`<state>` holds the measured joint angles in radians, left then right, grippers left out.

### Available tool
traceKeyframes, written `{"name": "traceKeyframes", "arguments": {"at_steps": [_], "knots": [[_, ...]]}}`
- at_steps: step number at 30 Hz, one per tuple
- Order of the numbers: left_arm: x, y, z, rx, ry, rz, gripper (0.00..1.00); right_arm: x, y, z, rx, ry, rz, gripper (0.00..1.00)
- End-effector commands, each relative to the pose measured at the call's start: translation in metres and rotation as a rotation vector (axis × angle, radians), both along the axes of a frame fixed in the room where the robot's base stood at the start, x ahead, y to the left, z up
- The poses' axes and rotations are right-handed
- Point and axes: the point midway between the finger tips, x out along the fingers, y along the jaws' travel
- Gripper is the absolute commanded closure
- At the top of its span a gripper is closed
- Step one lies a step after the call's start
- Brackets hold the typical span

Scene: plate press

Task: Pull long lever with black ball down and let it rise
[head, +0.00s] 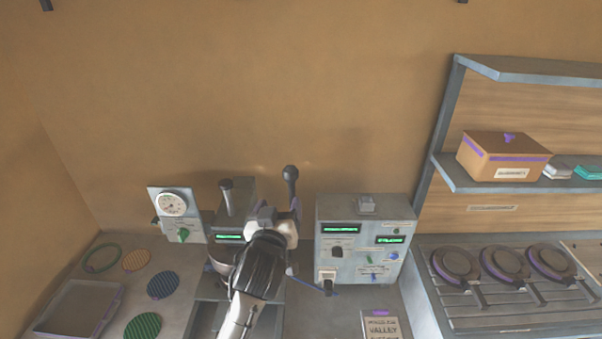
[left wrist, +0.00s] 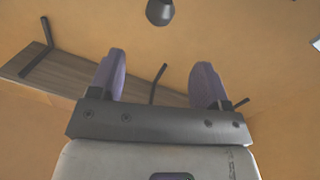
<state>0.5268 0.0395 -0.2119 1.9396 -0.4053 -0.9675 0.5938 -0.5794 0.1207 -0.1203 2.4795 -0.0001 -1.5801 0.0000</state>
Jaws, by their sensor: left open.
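The long lever's black ball (head: 290,173) stands up at the right side of the press (head: 236,195) in the head view. A dark ball-like knob, which looks like the same ball (left wrist: 160,11), shows at the top of the left wrist view. My left gripper (head: 281,210) is just below the ball and in front of the press, hiding much of the press and the lever's lower part. Its two purple fingers (left wrist: 158,78) are apart with nothing gripped between them; the ball is beyond the fingertips. My right gripper is not in view.
A control box (head: 365,240) with green displays stands close to the right of the press. A gauge panel (head: 176,215) stands to the left. Round pads (head: 163,285) and a tray (head: 78,307) lie at left. A rack of round plates (head: 505,265) is at right.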

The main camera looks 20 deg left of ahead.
Motion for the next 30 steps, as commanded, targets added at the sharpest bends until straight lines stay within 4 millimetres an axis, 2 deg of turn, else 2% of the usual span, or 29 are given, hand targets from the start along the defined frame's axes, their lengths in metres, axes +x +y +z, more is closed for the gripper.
{"name": "traceKeyframes", "arguments": {"at_steps": [7, 21, 30], "knots": [[0.017, 0.002, 0.002, -0.040, -0.007, -0.001, 0.29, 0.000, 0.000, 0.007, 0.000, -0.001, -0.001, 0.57], [0.096, 0.016, 0.003, -0.039, -0.005, 0.000, 0.29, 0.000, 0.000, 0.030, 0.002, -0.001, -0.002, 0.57], [0.126, 0.021, 0.001, -0.040, -0.006, -0.001, 0.29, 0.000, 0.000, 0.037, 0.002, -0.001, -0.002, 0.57]]}}
